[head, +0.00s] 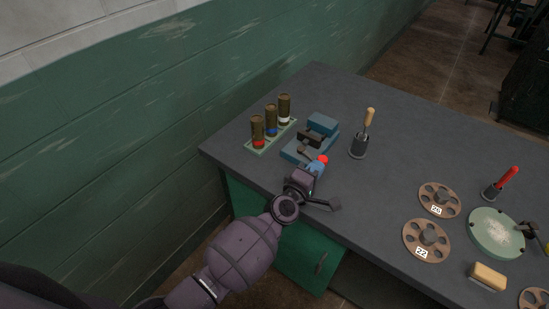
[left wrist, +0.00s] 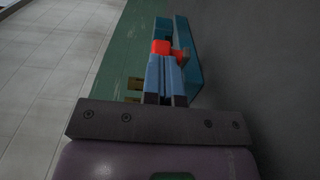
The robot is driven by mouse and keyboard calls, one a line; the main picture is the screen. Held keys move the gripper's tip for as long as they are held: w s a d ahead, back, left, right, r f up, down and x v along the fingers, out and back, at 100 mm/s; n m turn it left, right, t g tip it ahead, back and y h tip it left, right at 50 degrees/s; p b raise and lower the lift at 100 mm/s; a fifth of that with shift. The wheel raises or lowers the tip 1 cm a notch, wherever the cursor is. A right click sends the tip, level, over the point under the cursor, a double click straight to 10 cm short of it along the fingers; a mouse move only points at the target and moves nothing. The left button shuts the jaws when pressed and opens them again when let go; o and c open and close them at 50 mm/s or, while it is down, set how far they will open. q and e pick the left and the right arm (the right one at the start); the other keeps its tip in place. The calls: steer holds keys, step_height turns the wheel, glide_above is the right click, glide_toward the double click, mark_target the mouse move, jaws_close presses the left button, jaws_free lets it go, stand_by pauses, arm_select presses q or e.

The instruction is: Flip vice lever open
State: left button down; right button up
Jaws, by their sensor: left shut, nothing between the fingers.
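The blue vice (head: 322,125) stands on the grey bench near its left end. Its lever ends in a red knob (head: 323,159), on the side of the vice facing me. My left gripper (head: 316,166) is shut and empty, with its blue fingertips right at the red knob. In the left wrist view the shut fingers (left wrist: 166,75) point at the red knob (left wrist: 161,47), with the vice (left wrist: 191,62) behind and to the right. I cannot tell whether the fingertips touch the knob. The lever's arm is mostly hidden by the gripper. My right gripper is not in view.
A rack (head: 262,145) with several brown cylinders stands left of the vice. A holder with a wooden-handled tool (head: 359,146) stands to its right. Numbered discs (head: 427,240), a round green plate (head: 495,233) and a brush (head: 489,274) lie further right. A green wall runs along the left.

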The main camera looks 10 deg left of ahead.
arm_select(q)
steer(key=shift+w+d+r+n+y, duration=0.1)
steer(key=shift+d+n+y, duration=0.15)
steer(key=shift+n+y, duration=0.05)
steer(key=shift+w+d, duration=0.7)
steer(key=shift+d, duration=0.1)
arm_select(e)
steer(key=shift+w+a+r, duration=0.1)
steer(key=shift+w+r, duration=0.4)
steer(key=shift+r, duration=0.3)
arm_select(q)
steer(key=shift+w, duration=0.1)
steer(key=shift+d, duration=0.1)
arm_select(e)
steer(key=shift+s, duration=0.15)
